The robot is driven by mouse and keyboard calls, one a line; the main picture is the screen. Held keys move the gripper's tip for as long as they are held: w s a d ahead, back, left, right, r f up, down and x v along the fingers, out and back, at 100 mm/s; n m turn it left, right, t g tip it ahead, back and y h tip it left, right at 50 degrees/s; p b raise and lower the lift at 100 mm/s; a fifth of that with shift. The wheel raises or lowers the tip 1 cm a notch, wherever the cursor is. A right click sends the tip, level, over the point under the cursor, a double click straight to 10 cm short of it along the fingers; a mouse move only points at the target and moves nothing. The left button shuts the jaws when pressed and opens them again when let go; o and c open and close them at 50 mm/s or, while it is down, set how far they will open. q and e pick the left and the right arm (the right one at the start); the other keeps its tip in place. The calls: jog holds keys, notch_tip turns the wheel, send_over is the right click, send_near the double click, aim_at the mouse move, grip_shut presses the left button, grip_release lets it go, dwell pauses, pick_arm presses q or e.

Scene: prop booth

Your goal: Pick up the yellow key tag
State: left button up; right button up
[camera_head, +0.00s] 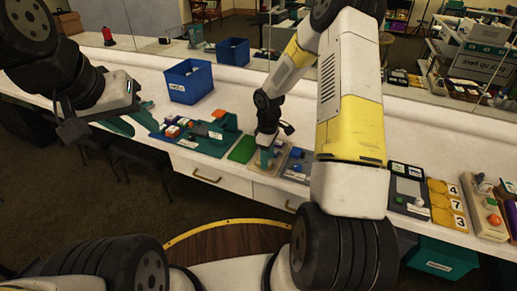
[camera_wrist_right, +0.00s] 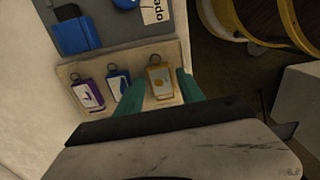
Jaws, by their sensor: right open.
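The yellow key tag (camera_wrist_right: 160,80) lies on a light wooden tray (camera_wrist_right: 140,58), at the right end of a row. A blue tag (camera_wrist_right: 119,84) and a purple tag (camera_wrist_right: 90,95) lie to its left. My right gripper (camera_wrist_right: 161,88) is open, with its teal fingers on either side of the yellow tag in the wrist view. I cannot tell how high the fingertips are above the tray. In the head view, my right gripper (camera_head: 268,156) is over the tray and hides most of the tags. My left gripper (camera_head: 134,119) is open and empty near the table's left part.
A grey tray with a blue block (camera_wrist_right: 78,35) adjoins the tag tray. In the head view, a blue bin (camera_head: 188,82) stands behind, and a green mat (camera_head: 243,149) lies left of the right gripper. Trays with number cards (camera_head: 447,203) are on the right.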

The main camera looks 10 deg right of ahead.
jog(key=shift+f, duration=0.55)
grip_shut()
jog(key=shift+r, duration=0.15)
